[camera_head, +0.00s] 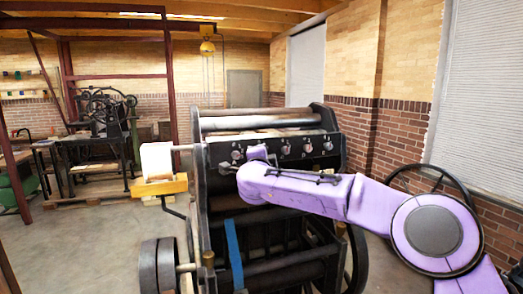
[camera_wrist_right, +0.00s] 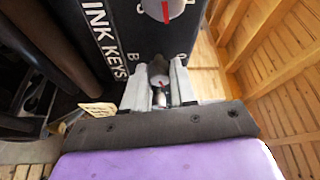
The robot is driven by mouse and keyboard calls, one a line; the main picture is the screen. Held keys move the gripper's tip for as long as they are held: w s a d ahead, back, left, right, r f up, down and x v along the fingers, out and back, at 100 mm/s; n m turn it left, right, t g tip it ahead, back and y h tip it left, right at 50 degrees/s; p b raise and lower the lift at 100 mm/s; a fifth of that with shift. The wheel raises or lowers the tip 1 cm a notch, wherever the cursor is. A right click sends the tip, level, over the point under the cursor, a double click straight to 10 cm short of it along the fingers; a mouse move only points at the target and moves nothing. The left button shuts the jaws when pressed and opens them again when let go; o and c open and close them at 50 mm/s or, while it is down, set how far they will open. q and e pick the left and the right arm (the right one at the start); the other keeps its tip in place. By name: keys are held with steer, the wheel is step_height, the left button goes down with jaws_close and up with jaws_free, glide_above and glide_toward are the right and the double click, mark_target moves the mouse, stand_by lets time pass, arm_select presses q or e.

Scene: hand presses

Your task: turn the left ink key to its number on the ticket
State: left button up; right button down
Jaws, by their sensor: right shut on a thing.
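The press (camera_head: 270,215) stands in the middle of the head view, with a row of ink keys on its dark front panel. My left gripper is not in view.
Another ink key (camera_wrist_right: 163,8) with a red mark is beside the gripped one. More keys (camera_head: 307,148) continue rightward along the panel. A handwheel (camera_head: 433,182) is at the right.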

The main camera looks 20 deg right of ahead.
steer(key=shift+d+r+m+g+y+p, duration=0.1)
steer(key=shift+m+g+y+p, duration=0.4)
steer(key=shift+m, duration=0.9)
steer(key=shift+a+f+m+g+y+p, duration=0.1)
steer(key=shift+m+g+y+p, duration=0.4)
steer(key=shift+m, duration=0.9)
steer(key=shift+d+r+m+g+y+p, duration=0.1)
steer(key=shift+m+g+y+p, duration=0.4)
steer(key=shift+m, duration=0.9)
steer(key=c, duration=0.9)
jaws_free()
steer(key=b+v, duration=0.5)
steer(key=v, duration=0.5)
steer(key=shift+s+r, duration=0.1)
steer(key=shift+s, duration=0.1)
